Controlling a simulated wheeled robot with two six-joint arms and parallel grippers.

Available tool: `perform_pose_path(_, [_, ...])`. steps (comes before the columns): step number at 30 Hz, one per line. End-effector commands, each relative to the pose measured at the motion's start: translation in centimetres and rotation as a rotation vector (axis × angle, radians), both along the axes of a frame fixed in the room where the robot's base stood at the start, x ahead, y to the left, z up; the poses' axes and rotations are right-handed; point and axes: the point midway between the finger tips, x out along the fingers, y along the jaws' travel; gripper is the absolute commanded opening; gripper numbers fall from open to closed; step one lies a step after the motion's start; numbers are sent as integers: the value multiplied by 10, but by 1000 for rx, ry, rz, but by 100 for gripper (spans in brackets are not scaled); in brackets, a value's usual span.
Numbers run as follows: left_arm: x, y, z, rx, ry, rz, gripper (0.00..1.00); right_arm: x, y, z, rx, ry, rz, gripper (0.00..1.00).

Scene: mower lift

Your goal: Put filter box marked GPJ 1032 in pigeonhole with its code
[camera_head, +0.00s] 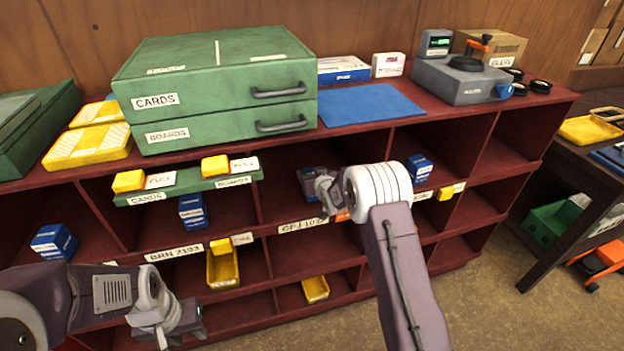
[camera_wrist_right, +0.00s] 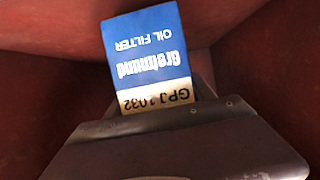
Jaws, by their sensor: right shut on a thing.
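The blue and white oil filter box (camera_wrist_right: 152,60) marked GPJ 1032 shows upside down in the right wrist view, in my right gripper's jaws. In the head view this box (camera_head: 308,180) is at the pigeonhole above the shelf label GPJ 1032 (camera_head: 303,226), partly hidden by my gripper. My right gripper (camera_head: 325,188) is shut on it and reaches into that pigeonhole. In the wrist view red walls surround the box; I cannot tell whether it rests on the floor. My left gripper (camera_head: 190,325) hangs low in front of the shelf, its jaws unclear.
The red shelf unit (camera_head: 405,130) holds other blue boxes (camera_head: 193,211), (camera_head: 55,242) and yellow bins (camera_head: 222,265). Green card drawers (camera_head: 215,90), a blue mat (camera_head: 370,104) and a grey device (camera_head: 462,82) stand on top. A dark table (camera_head: 560,210) is at the right.

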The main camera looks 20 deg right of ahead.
Motion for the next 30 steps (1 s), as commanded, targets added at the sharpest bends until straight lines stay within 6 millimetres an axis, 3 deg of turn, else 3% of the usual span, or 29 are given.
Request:
perform_pose_path(3, [0,0,-2,0,0,0,36,0,0,-19,1,-1,0,5])
perform_pose_path(13, [0,0,-7,0,0,0,36,0,0,-23,0,-3,0,5])
perform_pose_path(14, [0,0,-6,0,0,0,36,0,0,-24,1,-1,0,64])
perform_pose_path(16, [0,0,-5,0,0,0,36,0,0,-23,1,-1,0,84])
perform_pose_path(27, [0,0,1,0,0,0,36,0,0,-16,1,-1,0,84])
perform_pose_path(30, [0,0,-1,0,0,0,36,-11,-1,-13,1,-1,0,84])
